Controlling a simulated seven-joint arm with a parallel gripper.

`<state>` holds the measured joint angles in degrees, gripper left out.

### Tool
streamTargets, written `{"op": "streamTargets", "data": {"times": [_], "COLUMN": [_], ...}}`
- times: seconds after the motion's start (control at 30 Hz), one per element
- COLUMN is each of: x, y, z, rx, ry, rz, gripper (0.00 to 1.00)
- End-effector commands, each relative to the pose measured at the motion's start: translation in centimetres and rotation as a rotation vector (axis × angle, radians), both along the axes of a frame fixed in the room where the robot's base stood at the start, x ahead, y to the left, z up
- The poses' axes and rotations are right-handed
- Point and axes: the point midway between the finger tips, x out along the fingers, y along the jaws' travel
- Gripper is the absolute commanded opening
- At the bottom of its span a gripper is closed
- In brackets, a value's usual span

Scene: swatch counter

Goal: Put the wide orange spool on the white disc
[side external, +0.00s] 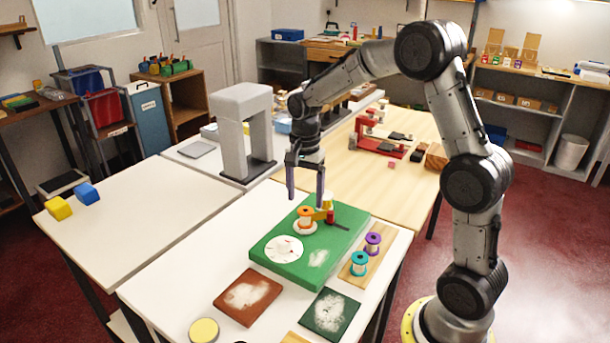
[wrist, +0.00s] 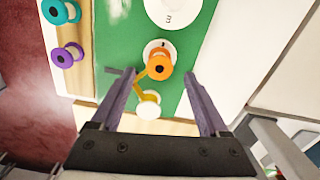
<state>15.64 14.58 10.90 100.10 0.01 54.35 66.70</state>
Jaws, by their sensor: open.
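The wide orange spool (side external: 305,212) stands upright on a small white round base on the green board (side external: 262,255). In the wrist view the orange spool (wrist: 160,62) shows from above with a dark centre hole. The white disc (side external: 284,249) lies flat on the board nearer the camera; its marked face (wrist: 172,10) is cut off at the top of the wrist view. My gripper (side external: 305,196) is open and empty, pointing down above the spool. In the wrist view its fingertips (wrist: 160,74) lie either side of the spool, with gaps.
A yellow-orange arm (wrist: 143,88) and a white-topped post (wrist: 149,108) stand close beside the spool. A teal spool (side external: 359,263) and a purple spool (side external: 373,243) stand on a wooden strip. A grey arch (side external: 240,130) stands behind; the left table is mostly clear.

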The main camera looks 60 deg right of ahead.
Motion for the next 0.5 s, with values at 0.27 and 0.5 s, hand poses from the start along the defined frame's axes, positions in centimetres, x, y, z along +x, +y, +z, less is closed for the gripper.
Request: {"op": "streamTargets", "data": {"times": [0.27, 0.5], "x": [0.1, -0.5], "y": [0.0, 0.4], "z": [4.9, 7.0], "rx": [-0.001, -0.004], "ry": [-0.002, -0.012], "rz": [0.0, 0.032], "gripper": [0.78, 0.78]}}
